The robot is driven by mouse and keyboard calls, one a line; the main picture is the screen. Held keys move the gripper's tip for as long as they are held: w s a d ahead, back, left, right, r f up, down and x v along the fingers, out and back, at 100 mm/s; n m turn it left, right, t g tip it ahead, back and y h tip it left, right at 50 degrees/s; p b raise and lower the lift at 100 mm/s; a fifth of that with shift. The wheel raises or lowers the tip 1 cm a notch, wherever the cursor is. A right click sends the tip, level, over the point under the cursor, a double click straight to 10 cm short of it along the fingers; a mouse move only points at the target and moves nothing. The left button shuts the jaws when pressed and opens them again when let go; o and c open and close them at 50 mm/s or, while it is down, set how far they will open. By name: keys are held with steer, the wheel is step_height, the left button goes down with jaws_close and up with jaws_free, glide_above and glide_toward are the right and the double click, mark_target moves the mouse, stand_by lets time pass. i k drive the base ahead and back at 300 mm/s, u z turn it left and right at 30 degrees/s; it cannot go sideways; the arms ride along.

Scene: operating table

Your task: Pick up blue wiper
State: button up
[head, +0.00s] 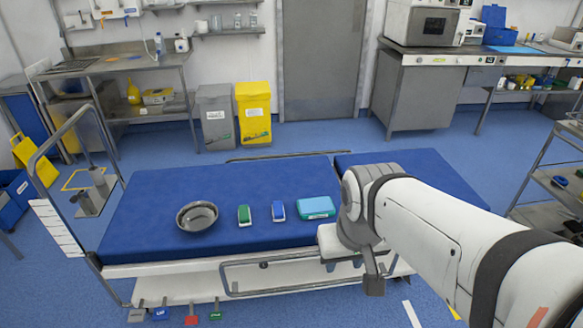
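The blue wiper (278,210) is a small blue and white piece lying on the blue mattress of the operating table (150,205), near its front edge. It lies between a similar green piece (244,215) on its left and a light-blue box (317,207) on its right. My arm comes in from the lower right, and its end with my gripper (374,284) hangs at the table's front edge, right of the blue wiper and apart from it. The fingers are too small and too hidden by the arm to show whether they are open.
A metal bowl (197,216) sits left of the green piece. A side rail (290,287) runs along the table's front, and another rail stands at its left end. The mattress behind the objects is clear. Grey and yellow bins (253,115) stand by the back wall.

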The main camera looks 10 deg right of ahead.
mark_target(277, 206)
steer(key=u, duration=0.4)
steer(key=k, duration=1.25)
steer(key=u, duration=0.75)
steer(key=i, duration=1.6)
steer(key=z, duration=1.05)
steer(key=i, duration=1.1)
steer(key=z, duration=0.8)
steer(key=k, duration=0.8)
steer(key=z, duration=0.2)
steer(key=i, duration=0.35)
steer(key=u, duration=0.1)
